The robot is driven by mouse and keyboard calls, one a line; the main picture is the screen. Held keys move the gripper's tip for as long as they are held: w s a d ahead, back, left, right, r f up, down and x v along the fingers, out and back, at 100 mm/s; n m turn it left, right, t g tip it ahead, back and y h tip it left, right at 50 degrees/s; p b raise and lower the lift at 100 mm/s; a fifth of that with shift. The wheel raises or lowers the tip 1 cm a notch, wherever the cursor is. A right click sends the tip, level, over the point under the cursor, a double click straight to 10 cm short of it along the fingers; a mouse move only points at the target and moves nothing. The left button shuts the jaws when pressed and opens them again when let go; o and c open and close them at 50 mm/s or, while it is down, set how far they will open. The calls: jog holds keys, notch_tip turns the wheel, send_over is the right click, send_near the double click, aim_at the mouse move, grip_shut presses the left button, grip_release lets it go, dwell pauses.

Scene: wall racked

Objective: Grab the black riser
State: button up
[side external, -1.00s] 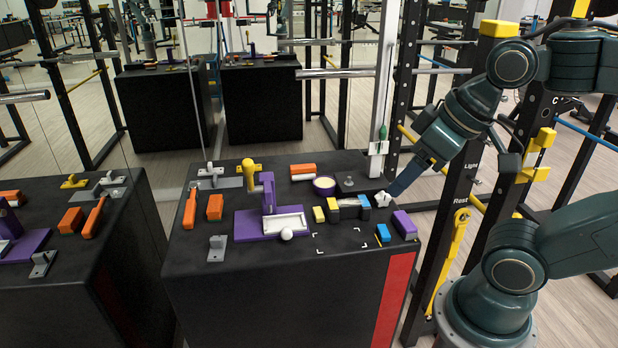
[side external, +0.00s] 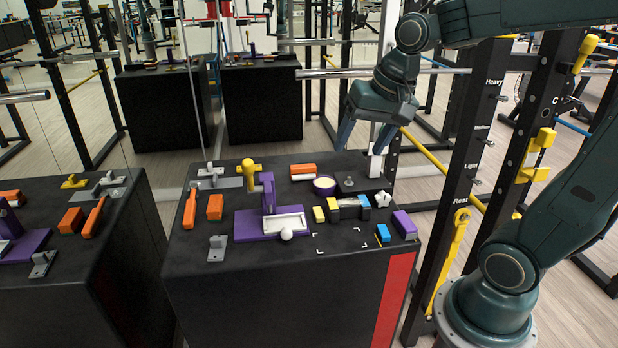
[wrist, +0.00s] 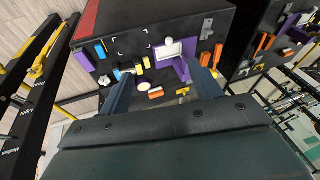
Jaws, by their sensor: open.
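A dark block (side external: 349,208) stands in the row of small blocks on the black table, between a yellow block (side external: 332,210) and a blue block (side external: 364,203). It looks like the black riser, though it is small and partly covered by its neighbours. My gripper (side external: 360,148) is open and empty, above the back right part of the table, apart from the dark block. In the wrist view my gripper (wrist: 157,72) has its two fingers spread, with the row of blocks beyond them; the dark block is too small to make out clearly there.
The black table (side external: 290,300) also carries a purple stand (side external: 268,195), a round cream-topped container (side external: 324,185), a grey knob (side external: 348,184), orange blocks (side external: 215,207) and a purple block (side external: 404,224). A rack upright (side external: 485,140) stands at the right; mirrors line the left.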

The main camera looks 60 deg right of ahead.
jog(key=w+d+f+m, duration=0.3)
jog(key=w+d+m, duration=0.2)
jog(key=w+d, duration=0.1)
jog(key=m+g+y, duration=0.1)
jog(key=m+y, duration=0.1)
jog(key=m, duration=0.7)
send_over(349, 202)
jog(key=s+a, duration=0.3)
jog(key=a, duration=0.1)
notch_tip(349, 202, down, 11)
jog(key=d+f+m+y, duration=0.1)
jog(key=d+f+m, duration=0.4)
jog(key=d+f, duration=0.35)
jog(key=shift+s+a+x, duration=0.1)
jog(key=shift+a+x, duration=0.05)
jog(key=shift+x, duration=1.3)
jog(key=shift+s+a+x, duration=0.1)
jog(key=shift+a+x, duration=0.1)
jog(key=shift+x, duration=1.25)
jog(key=shift+s+a+x, duration=0.15)
jog(key=shift+x, duration=1.3)
jog(key=shift+x, duration=2.55)
jog(key=shift+d, duration=0.1)
jog(key=shift+c, duration=0.2)
